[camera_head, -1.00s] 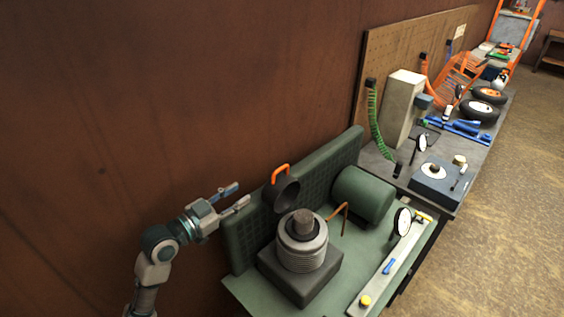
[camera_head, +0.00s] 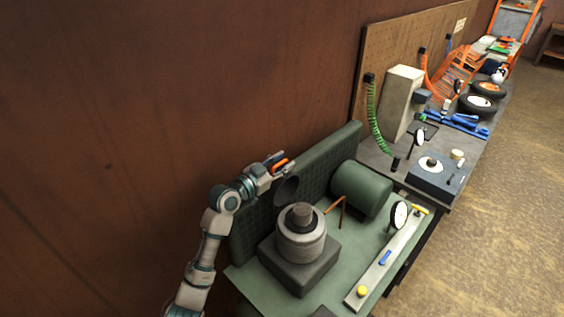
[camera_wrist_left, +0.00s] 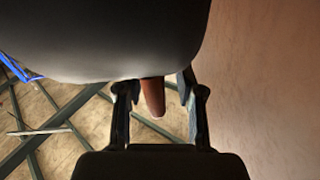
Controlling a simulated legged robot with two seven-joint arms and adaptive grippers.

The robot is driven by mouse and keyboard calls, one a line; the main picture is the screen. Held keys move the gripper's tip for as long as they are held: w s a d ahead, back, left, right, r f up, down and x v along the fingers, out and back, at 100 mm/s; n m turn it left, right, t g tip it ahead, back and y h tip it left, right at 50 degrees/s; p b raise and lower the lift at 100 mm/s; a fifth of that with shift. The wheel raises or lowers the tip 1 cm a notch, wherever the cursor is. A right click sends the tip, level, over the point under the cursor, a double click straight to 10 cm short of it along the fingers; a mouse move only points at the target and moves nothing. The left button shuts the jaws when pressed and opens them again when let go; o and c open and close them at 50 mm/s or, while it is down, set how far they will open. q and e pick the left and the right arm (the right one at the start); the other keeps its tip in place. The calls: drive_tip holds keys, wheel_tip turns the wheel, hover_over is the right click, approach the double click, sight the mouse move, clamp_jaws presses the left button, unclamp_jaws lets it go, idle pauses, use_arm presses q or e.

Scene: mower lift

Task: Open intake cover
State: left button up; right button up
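The intake cover (camera_head: 288,190) is a dark round cup near the green ribbed panel, above and left of the grey ribbed cylinder. Its orange handle (camera_head: 279,165) sticks up at the top. My left gripper (camera_head: 281,163) is at this handle, with its fingers on either side of it. In the left wrist view the handle shows as a reddish-brown bar (camera_wrist_left: 152,97) between the open fingers (camera_wrist_left: 160,105), with gaps visible beside it. The dark cover (camera_wrist_left: 110,35) fills the top of that view. My right gripper is not in view.
The grey ribbed cylinder (camera_head: 301,242) stands on a dark block on the green bench (camera_head: 330,280). A green tank (camera_head: 361,189), a bent copper pipe (camera_head: 334,207) and a gauge (camera_head: 398,214) are to the right. A brown wall (camera_head: 150,110) rises close behind my left arm.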

use_arm(q)
clamp_jaws()
drive_tip(key=shift+d, duration=0.1)
drive_tip(key=shift+s+d+r+m, duration=0.15)
drive_tip(key=shift+s+d+m, duration=0.75)
drive_tip(key=shift+s, duration=0.1)
unclamp_jaws()
drive_tip(key=v, duration=1.2)
